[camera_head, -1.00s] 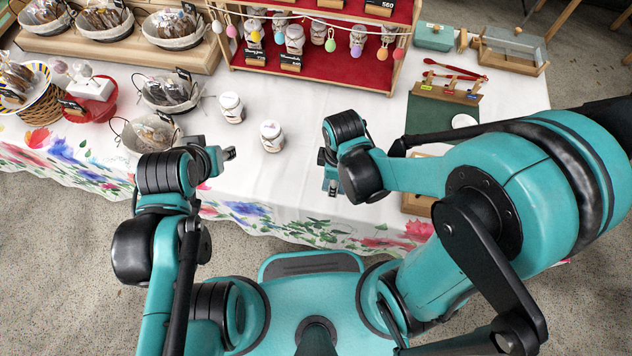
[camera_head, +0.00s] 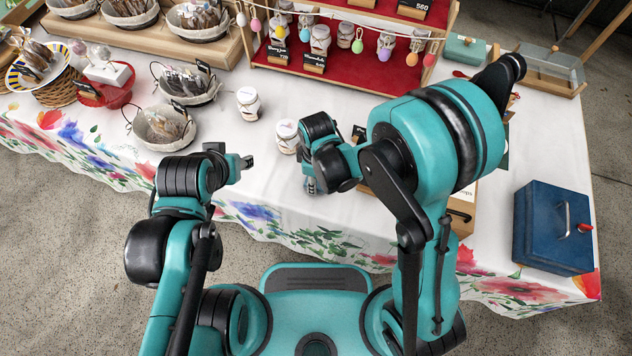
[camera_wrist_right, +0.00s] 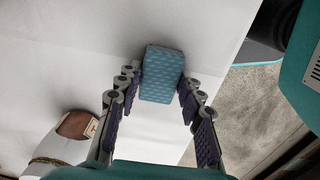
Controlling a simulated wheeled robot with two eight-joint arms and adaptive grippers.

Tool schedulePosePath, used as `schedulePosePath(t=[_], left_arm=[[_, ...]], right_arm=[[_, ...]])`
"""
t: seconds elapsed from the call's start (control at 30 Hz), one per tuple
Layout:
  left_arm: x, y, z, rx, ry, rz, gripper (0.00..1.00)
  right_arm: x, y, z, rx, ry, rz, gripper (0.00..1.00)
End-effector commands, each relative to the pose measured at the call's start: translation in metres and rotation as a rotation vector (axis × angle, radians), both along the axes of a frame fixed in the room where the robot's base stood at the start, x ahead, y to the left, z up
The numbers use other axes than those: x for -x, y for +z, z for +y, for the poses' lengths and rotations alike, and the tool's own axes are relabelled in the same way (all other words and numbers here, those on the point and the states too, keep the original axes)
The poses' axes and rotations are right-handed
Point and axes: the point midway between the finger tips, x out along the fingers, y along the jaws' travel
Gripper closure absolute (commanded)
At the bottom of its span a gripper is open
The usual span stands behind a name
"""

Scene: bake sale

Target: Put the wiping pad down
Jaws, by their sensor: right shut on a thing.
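The wiping pad (camera_wrist_right: 162,72) is a light blue textured block in the right wrist view. It sits between the fingertips of my right gripper (camera_wrist_right: 160,95), which is shut on it. White cloth shows behind the pad; whether it touches the cloth I cannot tell. In the head view my right gripper (camera_head: 311,186) is over the front part of the white table (camera_head: 262,186), just in front of a jar; the pad is barely discernible there. My left gripper (camera_head: 246,162) is over the front edge, left of it, with no object visible at its tips; its opening is unclear.
Two jars (camera_head: 248,103) (camera_head: 287,136) stand behind the grippers. Bread baskets (camera_head: 162,130) are at the left. A shelf with hanging eggs (camera_head: 350,65) stands behind. A blue cash box (camera_head: 553,228) is at the right front. My right arm hides part of the table.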

Motion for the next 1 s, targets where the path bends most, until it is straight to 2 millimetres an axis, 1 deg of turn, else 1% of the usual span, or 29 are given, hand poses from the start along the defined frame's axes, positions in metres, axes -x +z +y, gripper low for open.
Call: schedulePosePath(t=[0.03, 0.23, 0.37, 0.4, 0.43, 0.47, 0.73, 0.83, 0.93, 1.0], left_arm=[[0.0, -0.002, 0.0, 0.0, 0.0, 0.0, 0.6], [0.0, 0.0, 0.0, 0.0, 0.0, 0.0, 0.6], [0.0, -0.005, 0.0, 0.0, 0.0, 0.0, 0.6], [0.0, -0.004, 0.0, 0.0, 0.0, 0.0, 0.6], [0.0, -0.003, 0.0, 0.0, 0.0, 0.0, 0.6], [0.0, -0.003, 0.0, 0.0, 0.0, 0.0, 0.6], [0.0, -0.003, 0.0, 0.0, 0.0, 0.0, 0.6], [0.0, 0.001, 0.0, 0.0, 0.0, 0.0, 0.6], [0.0, 0.008, 0.0, 0.0, 0.0, 0.0, 0.6], [0.0, 0.015, 0.0, 0.0, 0.0, 0.0, 0.6]], right_arm=[[0.0, -0.003, 0.0, 0.0, 0.0, 0.0, 0.99], [0.0, -0.001, 0.0, 0.0, 0.0, 0.0, 0.99], [0.0, -0.005, 0.0, 0.0, 0.0, 0.0, 0.99], [0.0, -0.004, 0.0, 0.0, 0.0, 0.0, 0.55], [0.0, -0.004, 0.0, 0.0, 0.0, 0.0, 0.47], [0.0, -0.004, 0.0, 0.0, 0.0, 0.0, 0.42], [0.0, -0.003, 0.0, 0.0, 0.0, 0.0, 0.42], [0.0, 0.0, 0.0, 0.0, 0.0, 0.0, 0.42], [0.001, 0.014, -0.001, 0.0, 0.0, 0.0, 0.42], [0.001, 0.029, -0.001, 0.0, 0.0, 0.0, 0.42]])
